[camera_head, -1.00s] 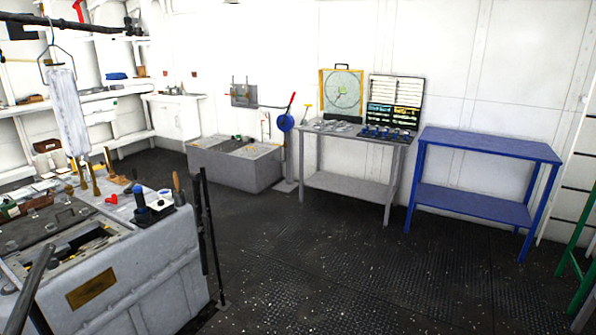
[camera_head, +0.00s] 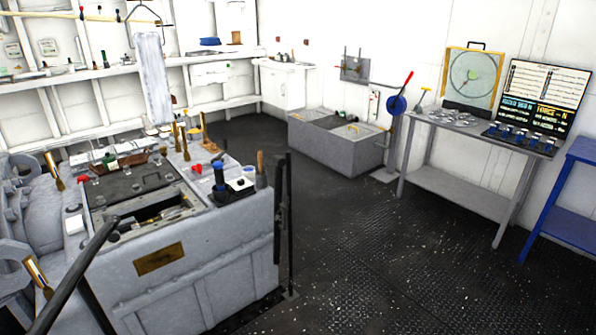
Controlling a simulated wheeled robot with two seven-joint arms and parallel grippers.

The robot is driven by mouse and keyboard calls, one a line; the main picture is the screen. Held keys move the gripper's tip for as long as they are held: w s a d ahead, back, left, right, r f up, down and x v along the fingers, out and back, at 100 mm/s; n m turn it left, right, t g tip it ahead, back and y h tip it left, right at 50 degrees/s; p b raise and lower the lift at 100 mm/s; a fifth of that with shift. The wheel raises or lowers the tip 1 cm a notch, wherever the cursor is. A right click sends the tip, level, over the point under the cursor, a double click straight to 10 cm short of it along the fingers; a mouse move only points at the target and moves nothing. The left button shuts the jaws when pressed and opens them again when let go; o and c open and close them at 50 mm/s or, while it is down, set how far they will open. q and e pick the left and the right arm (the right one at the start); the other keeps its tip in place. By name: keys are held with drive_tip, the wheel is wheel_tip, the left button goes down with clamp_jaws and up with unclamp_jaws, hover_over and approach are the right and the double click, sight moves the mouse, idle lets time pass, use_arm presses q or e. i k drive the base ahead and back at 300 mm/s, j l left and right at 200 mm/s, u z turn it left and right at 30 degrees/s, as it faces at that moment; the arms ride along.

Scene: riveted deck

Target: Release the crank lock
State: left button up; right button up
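No part that I can surely name as the crank lock shows. A large grey machine (camera_head: 190,275) with a brass plate on its front stands at the left. A dark bar with a rounded end (camera_head: 85,262) slants up in front of it at the lower left; I cannot tell whether it is a crank. A red-handled lever with a blue disc (camera_head: 397,104) stands by the far wall, beside a grey tank; whether it has a lock is too small to tell. Neither of my grippers is in view.
A grey trough-like tank (camera_head: 335,155) stands at the back. A grey table (camera_head: 450,185) with a dial board and an open panel case is right of it. A blue table (camera_head: 565,215) is at the right edge. Dark floor (camera_head: 370,270) is clear in the middle.

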sight(199, 168)
drive_tip(key=i+u, duration=0.45)
drive_tip(key=i+l+u, duration=0.2)
drive_tip(key=u, duration=0.25)
drive_tip(key=i+l+z, duration=0.1)
drive_tip(key=i+l, duration=0.25)
drive_tip(key=i+l+z, duration=0.1)
drive_tip(key=i+l, duration=0.2)
drive_tip(key=i, duration=0.2)
drive_tip(key=i+l+z, duration=0.1)
drive_tip(key=i+l, duration=0.2)
drive_tip(key=i, duration=0.15)
drive_tip(key=i+l+z, duration=0.1)
drive_tip(key=i+l, duration=0.15)
drive_tip(key=i, duration=0.2)
drive_tip(key=i+l+z, duration=0.1)
drive_tip(key=i, duration=0.4)
drive_tip(key=l, duration=0.1)
